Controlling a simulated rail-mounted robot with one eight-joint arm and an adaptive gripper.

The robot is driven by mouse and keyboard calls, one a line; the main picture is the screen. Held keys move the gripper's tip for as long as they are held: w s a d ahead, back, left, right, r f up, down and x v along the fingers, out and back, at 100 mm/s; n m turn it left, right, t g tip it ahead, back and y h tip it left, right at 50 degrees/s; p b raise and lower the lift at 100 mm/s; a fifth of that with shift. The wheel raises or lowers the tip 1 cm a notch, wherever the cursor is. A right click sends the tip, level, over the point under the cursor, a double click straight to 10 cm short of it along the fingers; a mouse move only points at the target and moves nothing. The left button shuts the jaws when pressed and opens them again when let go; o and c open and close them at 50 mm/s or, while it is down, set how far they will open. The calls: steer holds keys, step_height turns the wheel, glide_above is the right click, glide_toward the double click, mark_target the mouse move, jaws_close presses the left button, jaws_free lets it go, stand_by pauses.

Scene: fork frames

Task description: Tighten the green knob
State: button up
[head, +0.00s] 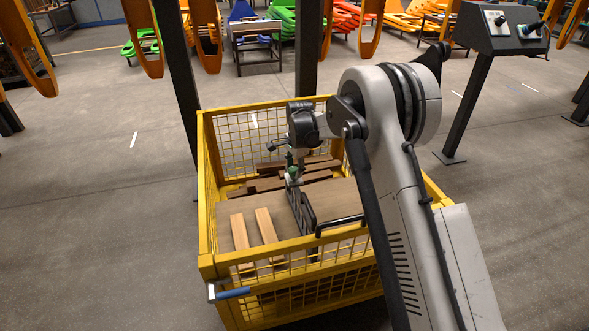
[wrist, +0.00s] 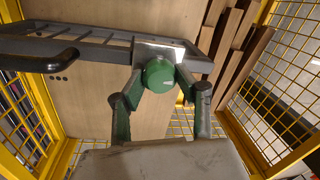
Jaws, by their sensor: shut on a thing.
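The green knob (wrist: 159,75) is round, with a small white mark, in the middle of the wrist view. It sits on a metal plate (wrist: 172,53) on a grey slotted bar (wrist: 85,42). My gripper (wrist: 160,82) has its two green-padded fingers on either side of the knob, shut on it. In the head view my gripper (head: 293,172) reaches down into the yellow cage, at the upper end of the slotted bar (head: 301,207). The knob is too small there to make out clearly.
The yellow mesh cage (head: 207,259) surrounds the bar. A wooden board (head: 330,200) lies inside, with dark planks (head: 265,184) behind and two light planks (head: 239,232) at left. A black handle (wrist: 40,64) sticks out near the bar. A control stand (head: 500,30) is at right.

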steer(key=shift+r+m, duration=0.1)
steer(key=shift+m, duration=0.5)
steer(key=shift+w, duration=0.1)
steer(key=o, duration=1.2)
steer(key=shift+c, duration=0.2)
step_height(320, 180, up, 12)
steer(key=s, duration=0.1)
steer(key=shift+s+d, duration=0.2)
steer(key=shift+d, duration=0.15)
